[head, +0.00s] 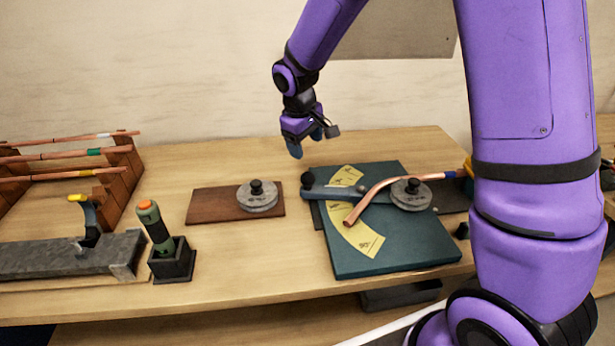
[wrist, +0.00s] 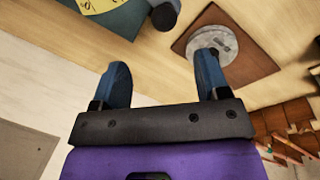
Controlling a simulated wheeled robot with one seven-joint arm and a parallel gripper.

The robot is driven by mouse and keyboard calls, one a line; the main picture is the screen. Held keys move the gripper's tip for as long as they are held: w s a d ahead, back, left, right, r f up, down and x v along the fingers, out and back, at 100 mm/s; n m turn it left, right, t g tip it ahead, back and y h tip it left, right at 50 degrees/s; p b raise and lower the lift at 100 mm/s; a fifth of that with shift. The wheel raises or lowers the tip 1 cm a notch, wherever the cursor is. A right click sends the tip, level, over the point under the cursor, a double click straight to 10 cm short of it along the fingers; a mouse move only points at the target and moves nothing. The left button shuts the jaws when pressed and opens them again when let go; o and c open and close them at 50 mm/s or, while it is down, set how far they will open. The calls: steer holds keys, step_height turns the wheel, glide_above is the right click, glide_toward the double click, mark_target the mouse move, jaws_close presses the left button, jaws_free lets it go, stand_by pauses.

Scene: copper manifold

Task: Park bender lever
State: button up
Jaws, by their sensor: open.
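The bender (head: 390,240) is a dark green plate with a yellow angle scale (head: 358,238), on the right of the bench. Its blue-grey lever (head: 345,193) lies across the plate, with a black knob (head: 307,180) at its left end. A bent copper tube (head: 375,191) runs over the plate beside a round grey die (head: 411,195). My gripper (head: 309,147) is open and empty, above the back of the bench, behind and above the knob. In the wrist view its blue fingers (wrist: 162,84) are spread apart, and a dark knob (wrist: 164,16) shows beyond them at the top.
A brown board (head: 205,205) with a grey disc (head: 257,196) lies left of the bender. A green-handled tool (head: 155,228) stands in a black holder (head: 172,262). A wooden rack (head: 122,175) with copper tubes stands at far left. Bare bench lies in front of the board.

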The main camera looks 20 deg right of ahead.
mark_target(308, 173)
steer(key=f, duration=0.4)
steer(key=w+f, duration=0.1)
steer(key=f, duration=0.3)
steer(key=w+d+f, duration=0.1)
steer(key=f, duration=0.3)
steer(key=shift+f, duration=0.2)
steer(key=shift+c, duration=0.3)
steer(key=c, duration=1.2)
steer(key=shift+w+d, duration=0.35)
steer(key=shift+w, duration=0.2)
steer(key=w+d+m, duration=0.1)
steer(key=w+d, duration=0.1)
steer(key=w, duration=0.1)
steer(key=w+d+m, duration=0.1)
steer(key=w, duration=0.1)
steer(key=shift+w+d+m+g, duration=0.25)
steer(key=shift+m+g, duration=0.05)
steer(key=w+d+m, duration=0.4)
steer(key=w+d, duration=0.3)
steer(key=d, duration=0.1)
steer(key=shift+d+g, duration=0.2)
steer(key=shift+g, duration=0.2)
steer(key=shift+r, duration=0.1)
